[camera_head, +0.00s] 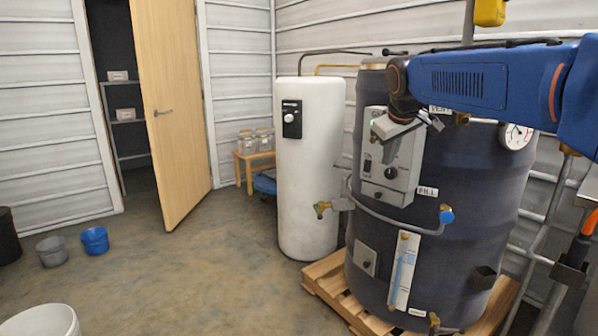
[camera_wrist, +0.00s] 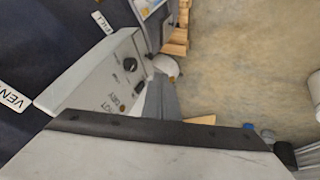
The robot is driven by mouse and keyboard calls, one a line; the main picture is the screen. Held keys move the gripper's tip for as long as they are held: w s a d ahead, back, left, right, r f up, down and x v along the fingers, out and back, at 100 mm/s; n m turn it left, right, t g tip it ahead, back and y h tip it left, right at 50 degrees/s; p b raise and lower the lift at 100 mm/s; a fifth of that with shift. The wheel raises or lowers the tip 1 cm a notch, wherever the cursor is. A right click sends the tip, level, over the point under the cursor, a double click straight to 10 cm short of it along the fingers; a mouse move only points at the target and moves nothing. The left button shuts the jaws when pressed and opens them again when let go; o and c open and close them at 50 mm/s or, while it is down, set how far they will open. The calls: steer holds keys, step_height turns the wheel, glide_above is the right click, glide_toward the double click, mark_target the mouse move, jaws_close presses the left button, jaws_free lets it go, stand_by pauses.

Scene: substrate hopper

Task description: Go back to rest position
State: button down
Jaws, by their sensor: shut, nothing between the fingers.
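My blue arm reaches in from the right in the head view. My gripper (camera_head: 434,123) is shut and empty. In the picture it lies over the upper part of the grey control box (camera_head: 388,172) on the dark drum (camera_head: 463,190); I cannot tell whether it touches. The wrist view shows the control box (camera_wrist: 112,72) tilted, with a black knob (camera_wrist: 130,64) and small indicators. The VENT label (camera_wrist: 14,98) and FILL label (camera_wrist: 101,22) show beside it. A large grey surface with a dark edge fills the bottom of the wrist view, and the fingertips cannot be made out there.
The drum stands on a wooden pallet (camera_head: 322,284). Pipes and a gauge (camera_head: 516,136) are at the right. Buckets (camera_head: 95,240) are at the left; the middle floor is clear.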

steer(key=s+d+f+m, duration=0.1)
steer(key=s+f, duration=0.7)
steer(key=s, duration=0.4)
steer(key=s+d+f+m+g, duration=0.1)
steer(key=s+f+m, duration=0.1)
steer(key=s+f, duration=0.6)
steer(key=s+d+f+m+g+y, duration=0.1)
steer(key=s+f+m, duration=0.1)
steer(key=s+f, duration=0.7)
steer(key=s, duration=0.8)
steer(key=shift+s, duration=0.4)
steer(key=shift+f, duration=0.1)
